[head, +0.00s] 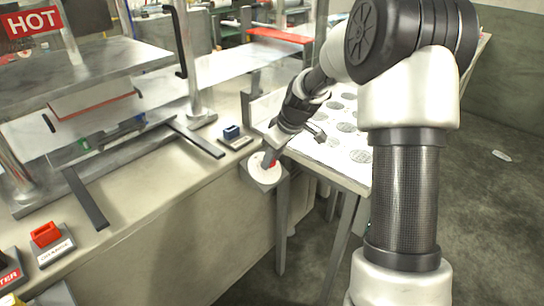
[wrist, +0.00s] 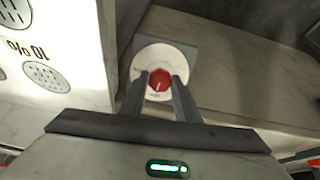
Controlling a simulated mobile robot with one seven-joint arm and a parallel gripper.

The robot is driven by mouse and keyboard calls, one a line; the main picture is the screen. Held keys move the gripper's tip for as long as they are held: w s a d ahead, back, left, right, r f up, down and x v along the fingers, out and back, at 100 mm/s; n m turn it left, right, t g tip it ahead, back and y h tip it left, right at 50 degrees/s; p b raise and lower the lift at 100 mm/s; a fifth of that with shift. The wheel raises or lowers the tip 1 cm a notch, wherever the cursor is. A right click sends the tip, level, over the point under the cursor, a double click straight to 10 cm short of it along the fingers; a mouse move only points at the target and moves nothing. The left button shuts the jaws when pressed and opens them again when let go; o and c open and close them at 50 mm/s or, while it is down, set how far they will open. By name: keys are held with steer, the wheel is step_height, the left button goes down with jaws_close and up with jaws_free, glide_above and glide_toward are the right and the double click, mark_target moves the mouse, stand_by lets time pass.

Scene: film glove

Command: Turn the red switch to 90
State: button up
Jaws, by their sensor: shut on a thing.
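The red switch (wrist: 158,80) is a round knob with a pale pointer line, set on a white round dial (wrist: 147,60) on a grey box. In the head view the dial (head: 257,172) sits at the corner of the counter, with a bit of red (head: 271,163) showing beside my fingers. My gripper (wrist: 161,78) is shut on the knob, one finger on each side. In the head view my gripper (head: 268,160) reaches down to the dial from the upper right. The dial's markings are too small to read.
A press with a "HOT" sign (head: 32,22) stands at the left. A blue switch (head: 231,132) and a red switch block (head: 45,234) sit on the counter. A white table (head: 345,165) with round perforated prints adjoins the dial. The floor at right is mostly clear.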

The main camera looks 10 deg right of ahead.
steer(key=m+p, duration=0.1)
steer(key=m, duration=0.2)
steer(key=shift+r+m, duration=0.1)
steer(key=shift+m, duration=0.2)
steer(key=m+y+p, duration=0.1)
steer(key=m, duration=0.3)
steer(key=shift+d, duration=0.1)
steer(key=m+p, duration=0.1)
steer(key=m, duration=0.3)
steer(key=shift+m, duration=0.3)
steer(key=shift+d+m+y+p, duration=0.1)
steer(key=shift+m+y+p, duration=0.35)
steer(key=shift+m, duration=1.45)
steer(key=o, duration=1)
steer(key=shift+o, duration=0.2)
steer(key=p+v, duration=0.2)
steer(key=v, duration=1.5)
steer(key=shift+p, duration=0.3)
